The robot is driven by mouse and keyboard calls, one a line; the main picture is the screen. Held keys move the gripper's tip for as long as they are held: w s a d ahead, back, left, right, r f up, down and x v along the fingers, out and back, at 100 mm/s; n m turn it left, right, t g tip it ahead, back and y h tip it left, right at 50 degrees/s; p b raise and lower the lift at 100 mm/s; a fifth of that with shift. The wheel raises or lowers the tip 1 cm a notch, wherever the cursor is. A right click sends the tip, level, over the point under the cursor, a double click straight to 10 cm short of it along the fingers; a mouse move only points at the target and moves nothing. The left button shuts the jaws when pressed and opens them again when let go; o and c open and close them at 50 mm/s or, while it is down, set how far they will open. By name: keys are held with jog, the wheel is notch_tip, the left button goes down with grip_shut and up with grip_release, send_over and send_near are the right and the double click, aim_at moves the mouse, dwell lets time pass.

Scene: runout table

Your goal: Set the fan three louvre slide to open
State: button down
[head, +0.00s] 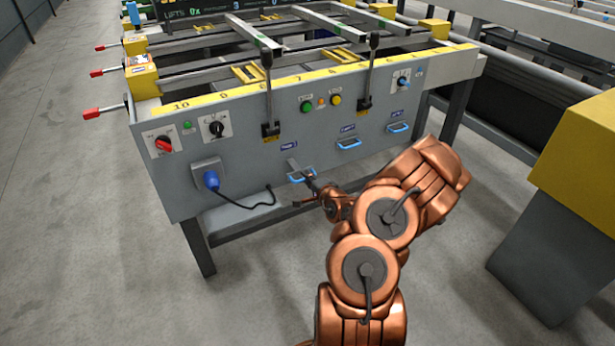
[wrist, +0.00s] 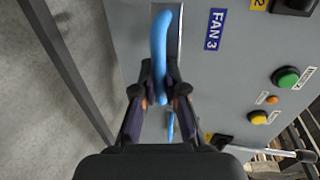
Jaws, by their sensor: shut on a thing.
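The fan three louvre slide has a blue bowed handle (wrist: 160,45) beside the blue "FAN 3" label (wrist: 214,30) in the wrist view. My gripper (wrist: 160,97) is shut on this handle, with one dark finger on each side of it. A short blue piece shows below, between the fingers. In the head view the handle (head: 300,176) is the leftmost and lowest of three blue handles on the grey panel. My gripper (head: 313,186) reaches it from the lower right and covers part of it. How far the slide stands along its travel I cannot tell.
Two other blue handles (head: 348,144) (head: 398,128) sit to the right. A blue plug (head: 211,180) with a hanging black cable is to the left. Two upright black levers (head: 268,95) (head: 370,70), green and yellow buttons and rotary switches are above. A yellow-topped block (head: 580,155) stands at right.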

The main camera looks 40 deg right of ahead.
jog(key=c, duration=1.2)
grip_release()
jog(key=shift+s, duration=0.1)
jog(key=v, duration=0.7)
jog(key=shift+s, duration=0.15)
jog(key=shift+a+r, duration=0.1)
